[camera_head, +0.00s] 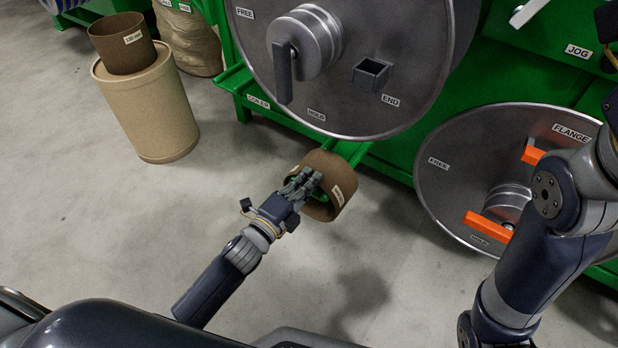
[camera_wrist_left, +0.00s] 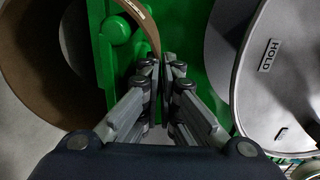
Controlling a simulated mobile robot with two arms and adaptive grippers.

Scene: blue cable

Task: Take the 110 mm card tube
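A short brown card tube (camera_head: 337,173) with a pale label, too small to read, is around a green bar below the large grey disc. My left gripper (camera_head: 306,184) is at the tube's near left rim. In the left wrist view the tube (camera_wrist_left: 142,22) curves in from the upper left, and its wall runs down to between my left fingertips (camera_wrist_left: 166,68). The fingers are close together on the wall. My right arm shows at the right, but its gripper is out of view.
A grey disc (camera_head: 345,95) with a crank handle hangs above the tube. A second disc (camera_head: 455,190) with orange blocks is at the right. Another brown tube (camera_head: 122,48) stands on a cardboard drum (camera_head: 150,110) at the upper left. The floor (camera_head: 110,220) between is clear.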

